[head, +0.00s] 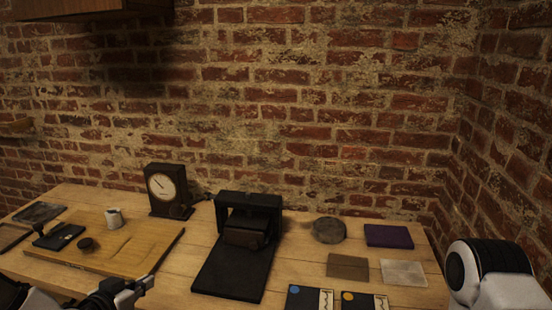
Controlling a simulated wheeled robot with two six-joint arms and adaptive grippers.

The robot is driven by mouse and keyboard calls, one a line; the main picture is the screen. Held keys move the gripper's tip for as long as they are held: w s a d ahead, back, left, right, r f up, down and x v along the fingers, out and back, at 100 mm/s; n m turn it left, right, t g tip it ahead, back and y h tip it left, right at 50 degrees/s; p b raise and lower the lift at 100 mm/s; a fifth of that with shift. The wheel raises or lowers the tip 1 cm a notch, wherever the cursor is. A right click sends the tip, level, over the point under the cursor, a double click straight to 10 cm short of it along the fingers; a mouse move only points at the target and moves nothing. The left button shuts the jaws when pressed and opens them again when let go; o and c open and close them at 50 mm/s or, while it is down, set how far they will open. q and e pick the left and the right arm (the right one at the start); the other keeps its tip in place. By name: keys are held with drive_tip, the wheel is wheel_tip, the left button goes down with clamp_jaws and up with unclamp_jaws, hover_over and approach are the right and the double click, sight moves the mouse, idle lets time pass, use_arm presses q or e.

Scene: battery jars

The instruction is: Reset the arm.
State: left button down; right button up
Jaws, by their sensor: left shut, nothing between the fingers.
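My left gripper (138,287) is low in the head view, at the front left edge of the table. Its fingers are shut and hold nothing. It is apart from the wooden board (150,247) behind it. My right arm shows at the lower right corner as a white and black link, and its gripper is out of view.
The wooden table (300,245) carries a dial gauge (163,185), a small white jar (114,217), a black press-like stand (235,262), a round grey disc (329,230), a purple block (389,236), flat plates and two cards. A brick wall (300,100) stands close behind.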

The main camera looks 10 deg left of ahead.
use_arm(q)
drive_tip(key=s+d+f+m+g, duration=0.1)
drive_tip(key=s+d+f+g, duration=0.15)
drive_tip(key=f, duration=0.35)
drive_tip(key=s+d+f+m+g, duration=0.1)
drive_tip(key=s+f+m+g, duration=0.15)
drive_tip(key=f, duration=0.45)
drive_tip(key=s+d+f+n+g, duration=0.2)
drive_tip(key=s+f+g, duration=0.2)
drive_tip(key=s+f, duration=0.3)
drive_tip(key=s+d+f+n+g+y, duration=0.1)
drive_tip(key=s+d+f+n+g, duration=0.2)
drive_tip(key=s+f, duration=0.5)
drive_tip(key=s+g, duration=0.1)
drive_tip(key=s, duration=0.5)
drive_tip(key=shift+s+f, duration=0.15)
